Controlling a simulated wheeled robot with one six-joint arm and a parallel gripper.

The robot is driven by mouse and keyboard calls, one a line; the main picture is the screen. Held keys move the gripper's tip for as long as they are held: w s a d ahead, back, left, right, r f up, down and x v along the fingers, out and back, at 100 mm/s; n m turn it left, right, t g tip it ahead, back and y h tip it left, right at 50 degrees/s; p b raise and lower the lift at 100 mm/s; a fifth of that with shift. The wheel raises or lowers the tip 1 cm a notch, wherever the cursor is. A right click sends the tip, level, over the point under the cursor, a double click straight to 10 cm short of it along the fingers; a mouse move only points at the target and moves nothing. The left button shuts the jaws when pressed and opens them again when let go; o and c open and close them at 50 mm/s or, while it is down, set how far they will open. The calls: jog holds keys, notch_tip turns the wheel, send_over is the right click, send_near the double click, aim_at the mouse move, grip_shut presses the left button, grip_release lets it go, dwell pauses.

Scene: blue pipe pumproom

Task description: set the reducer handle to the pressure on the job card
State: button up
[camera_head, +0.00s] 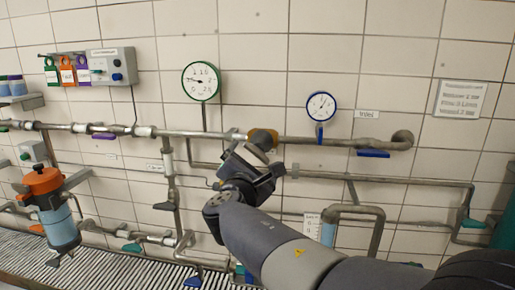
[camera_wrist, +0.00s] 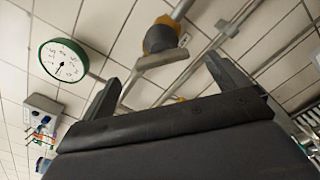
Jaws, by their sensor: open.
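The reducer (camera_head: 262,138) is a yellow-orange body on the upper horizontal pipe, with a grey-beige handle (camera_head: 258,154) below it. The wrist view shows the reducer (camera_wrist: 162,36) and its handle (camera_wrist: 164,58) ahead of my gripper, slightly left of the middle between the fingers. My gripper (camera_head: 262,165) is just below the reducer; its open fingers (camera_wrist: 166,78) show apart and empty in the wrist view. A green-rimmed gauge (camera_head: 201,81) hangs above left of the reducer; its needle points roughly left. The job card is perhaps the white sheet (camera_head: 459,99) at right, its text unreadable.
A blue-rimmed gauge (camera_head: 321,106) hangs right of the reducer. A control box (camera_head: 111,66) with padlocks is at upper left. An orange-topped blue filter (camera_head: 56,208) stands at left. Blue-handled (camera_head: 373,153) pipes run along the tiled wall. A lower pipe (camera_head: 380,179) passes near my gripper.

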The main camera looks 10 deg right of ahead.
aim_at(257, 154)
jog(key=p+x, duration=0.1)
jog(key=x, duration=0.5)
jog(key=shift+w+d, duration=0.15)
jog(key=shift+w, duration=0.1)
jog(key=shift+c, duration=0.4)
jog(key=c, duration=0.9)
